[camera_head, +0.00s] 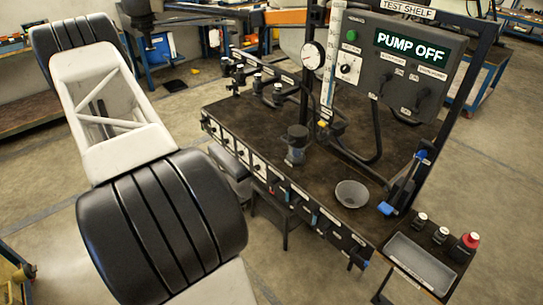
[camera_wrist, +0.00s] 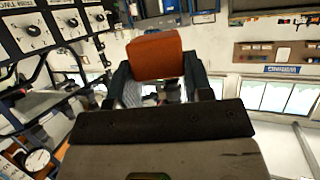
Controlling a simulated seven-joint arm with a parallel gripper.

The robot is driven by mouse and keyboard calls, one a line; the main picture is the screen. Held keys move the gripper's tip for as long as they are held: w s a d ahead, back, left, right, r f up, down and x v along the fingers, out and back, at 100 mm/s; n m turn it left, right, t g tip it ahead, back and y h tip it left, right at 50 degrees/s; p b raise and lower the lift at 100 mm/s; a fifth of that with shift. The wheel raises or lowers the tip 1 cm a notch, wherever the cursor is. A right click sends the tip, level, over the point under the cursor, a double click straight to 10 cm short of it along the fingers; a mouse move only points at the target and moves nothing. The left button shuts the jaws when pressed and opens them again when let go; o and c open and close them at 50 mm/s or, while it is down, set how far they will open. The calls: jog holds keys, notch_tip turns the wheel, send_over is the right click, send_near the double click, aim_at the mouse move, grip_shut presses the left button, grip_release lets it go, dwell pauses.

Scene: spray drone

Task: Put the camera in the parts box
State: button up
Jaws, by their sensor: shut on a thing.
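In the wrist view my gripper (camera_wrist: 156,76) is shut on an orange-brown block (camera_wrist: 156,56), which sits between its two dark fingers. The block's far side is hidden, and I cannot tell for sure whether it is the camera. The gripper and the block are not in the head view, where only my arm shows at the left. I cannot pick out a box that is clearly the parts box in either view.
A dark workbench (camera_head: 245,115) carries a grey bowl (camera_head: 352,194), a pump panel (camera_head: 405,70) reading PUMP OFF and a gauge (camera_head: 313,55). A shallow grey tray (camera_head: 418,263) is at the lower right, near a red-capped bottle (camera_head: 464,247).

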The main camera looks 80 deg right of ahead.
jog(key=s+d+r+m+g, duration=0.1)
jog(key=s+d+m+g, duration=0.15)
jog(key=s, duration=0.75)
jog(key=s+d+r+m+g+h, duration=0.1)
jog(key=s+d+m+g, duration=0.15)
jog(key=s, duration=0.65)
jog(key=s+d+r+m+g, duration=0.15)
jog(key=s+d, duration=0.25)
jog(key=s, duration=0.6)
jog(key=s+a+r+m+g+y, duration=0.1)
jog(key=s+a+m+g, duration=0.1)
jog(key=s, duration=0.8)
jog(key=s+a+r+m+g+y, duration=0.1)
jog(key=s+a+m+g, duration=0.2)
jog(key=s, duration=0.7)
jog(key=s+a+r+m+g+y, duration=0.1)
jog(key=s+a+m+g, duration=0.1)
jog(key=s, duration=0.8)
jog(key=shift+s+a+r+g+y, duration=0.25)
jog(key=shift+a+g+y, duration=0.15)
jog(key=shift+g, duration=0.45)
jog(key=shift+d, duration=0.15)
send_over(317, 184)
jog(key=shift+f, duration=0.75)
jog(key=shift+f, duration=0.1)
jog(key=shift+f, duration=1.65)
jog(key=shift+f, duration=0.15)
